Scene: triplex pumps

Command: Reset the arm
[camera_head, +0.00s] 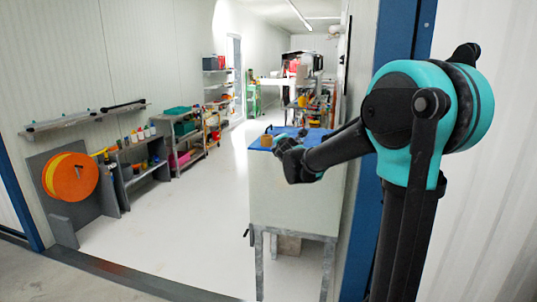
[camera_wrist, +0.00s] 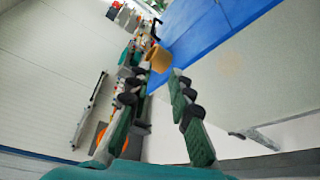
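My arm, teal and black, shows at the right of the head view. It reaches left and away, its end in front of the blue-topped workbench (camera_head: 290,205). My gripper shows in the wrist view (camera_wrist: 158,82) with its two dark green fingers spread apart and nothing between them. A tan cup-like object (camera_head: 266,141) is at the left end of the blue top. It also shows in the wrist view (camera_wrist: 158,58), just beyond the fingertips, apparently apart from them.
A blue door post (camera_head: 395,35) stands close to my arm. An orange reel (camera_head: 70,177) and low shelves (camera_head: 145,160) line the left wall, with a wall shelf (camera_head: 85,118) above. The white floor (camera_head: 185,230) left of the workbench is clear.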

